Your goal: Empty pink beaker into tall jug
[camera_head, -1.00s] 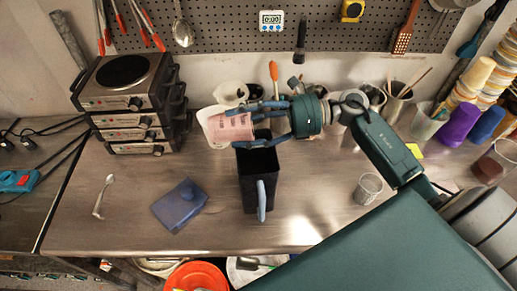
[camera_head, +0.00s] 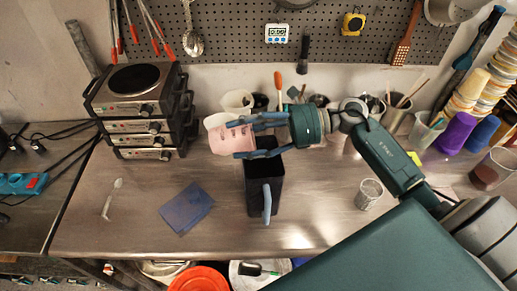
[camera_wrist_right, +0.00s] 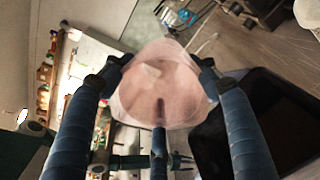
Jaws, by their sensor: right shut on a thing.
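The pink beaker (camera_head: 222,136) is held by my right gripper (camera_head: 240,138) above the left side of the jug's mouth. It is tilted with its open rim toward the left. In the right wrist view the beaker (camera_wrist_right: 158,85) sits between the fingers of the right gripper (camera_wrist_right: 160,82). The tall jug (camera_head: 262,190) is black with a grey-blue handle at the front and stands upright on the table. Its dark opening (camera_wrist_right: 255,120) is at the lower right in the wrist view. Whether liquid is in the beaker is unclear.
A blue flat lid-like piece (camera_head: 187,208) and a spoon (camera_head: 112,198) lie left of the jug. A glass (camera_head: 369,193) stands to its right. Stacked hot plates (camera_head: 140,110) stand at the back left. Containers line the back wall.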

